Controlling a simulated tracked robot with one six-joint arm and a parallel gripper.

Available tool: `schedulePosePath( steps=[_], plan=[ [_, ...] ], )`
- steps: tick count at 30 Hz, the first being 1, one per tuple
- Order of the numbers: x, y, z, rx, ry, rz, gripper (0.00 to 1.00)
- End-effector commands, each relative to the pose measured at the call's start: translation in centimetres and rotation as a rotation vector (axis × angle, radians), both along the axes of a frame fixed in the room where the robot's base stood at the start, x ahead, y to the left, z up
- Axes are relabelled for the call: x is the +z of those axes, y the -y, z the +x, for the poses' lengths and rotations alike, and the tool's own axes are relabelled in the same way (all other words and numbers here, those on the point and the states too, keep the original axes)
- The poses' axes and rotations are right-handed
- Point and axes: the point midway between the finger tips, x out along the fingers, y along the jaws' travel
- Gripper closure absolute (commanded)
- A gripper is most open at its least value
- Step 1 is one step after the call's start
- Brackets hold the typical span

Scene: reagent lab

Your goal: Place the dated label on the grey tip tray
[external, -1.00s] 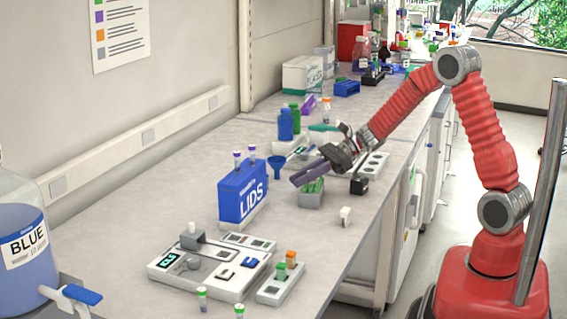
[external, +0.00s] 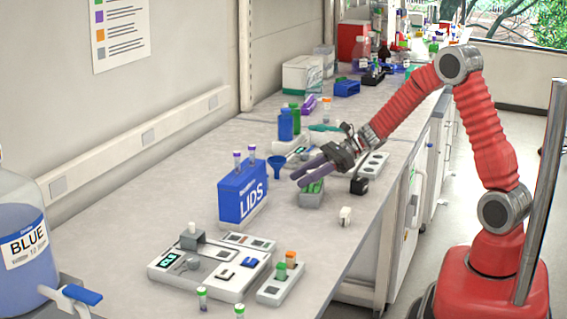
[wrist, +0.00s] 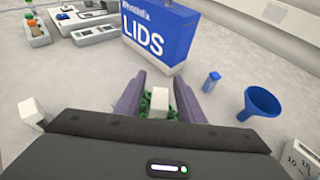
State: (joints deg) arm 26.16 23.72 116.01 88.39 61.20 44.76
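The grey tip tray (external: 311,201) stands on the bench with green tips in it. In the external view my gripper (external: 296,179) is just above the tray, its two purple fingers apart. In the wrist view my gripper (wrist: 160,80) is open, with a small white piece (wrist: 160,104) between the fingers, over green tips. This piece may be the dated label, but no date is readable, and I cannot tell whether it touches the tray. The gripper body hides most of the tray in the wrist view.
The blue LIDS box (external: 243,192) stands close to the left of the fingers. A blue funnel (wrist: 261,105) and a small blue-capped bottle (wrist: 210,82) stand to the right in the wrist view. A small white block (external: 345,216) is near the bench edge. Bench before the tray is clear.

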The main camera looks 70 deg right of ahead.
Motion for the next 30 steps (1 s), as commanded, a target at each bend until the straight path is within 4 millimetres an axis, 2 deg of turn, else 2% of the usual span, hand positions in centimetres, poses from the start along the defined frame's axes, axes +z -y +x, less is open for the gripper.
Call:
schedulePosePath(
  steps=[18, 24, 30],
  plan=[
    [3.8, 6.5, -6.3, -0.005, 0.002, -0.001, 0.65],
    [4.3, 7.4, -7.2, -0.003, 0.002, 0.000, 0.65],
    [4.4, 7.4, -7.3, -0.001, 0.000, 0.000, 0.65]
  ],
)
